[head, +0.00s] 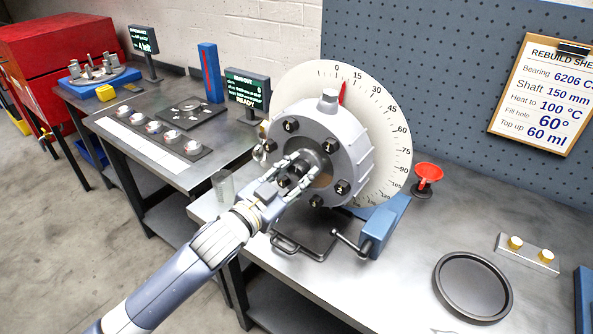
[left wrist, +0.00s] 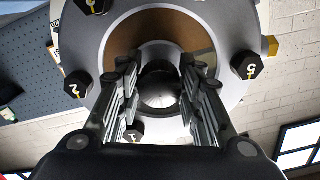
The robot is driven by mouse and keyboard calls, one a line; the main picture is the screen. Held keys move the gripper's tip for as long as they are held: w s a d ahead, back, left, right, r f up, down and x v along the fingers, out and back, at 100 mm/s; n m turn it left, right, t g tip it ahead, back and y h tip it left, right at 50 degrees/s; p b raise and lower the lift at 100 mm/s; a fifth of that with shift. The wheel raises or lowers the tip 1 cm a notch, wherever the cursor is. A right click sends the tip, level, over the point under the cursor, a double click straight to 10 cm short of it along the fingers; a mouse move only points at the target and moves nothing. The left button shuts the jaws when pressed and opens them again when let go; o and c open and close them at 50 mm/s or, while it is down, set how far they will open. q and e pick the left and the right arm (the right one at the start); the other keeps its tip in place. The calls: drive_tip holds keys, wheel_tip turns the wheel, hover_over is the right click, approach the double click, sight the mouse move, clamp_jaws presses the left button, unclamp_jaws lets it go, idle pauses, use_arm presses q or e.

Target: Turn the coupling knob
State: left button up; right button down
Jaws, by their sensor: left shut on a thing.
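The grey rotor housing (head: 345,125) stands on the bench in front of a white degree dial (head: 392,125). Black numbered bolts ring its face. A red pointer (head: 342,92) shows near the top of the dial, between 0 and 15. The coupling knob, a dark round metal piece (left wrist: 160,92), sits at the centre of the face in the left wrist view. My left gripper (head: 305,166) reaches the centre of the housing, its two fingers on either side of the knob, shut on it. The fingers and hand hide part of the knob in the head view. My right gripper is not in view.
A blue clamp with a handle (head: 384,226) and a dark plate (head: 305,236) lie below the housing. A red funnel (head: 428,175), a round black tray (head: 440,284) and a block with yellow caps (head: 527,253) are to the right. A READY screen (head: 247,90) stands left.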

use_arm(q)
drive_tip(key=m+p, duration=0.2)
drive_tip(key=m, duration=0.3)
drive_tip(key=shift+r, duration=0.15)
drive_tip(key=shift+a+m+p, duration=0.1)
drive_tip(key=shift+m+p, duration=0.7)
drive_tip(key=shift+m, duration=1.7)
drive_tip(key=o, duration=1.1)
drive_tip(key=shift+c, duration=0.2)
drive_tip(key=v, duration=1.2)
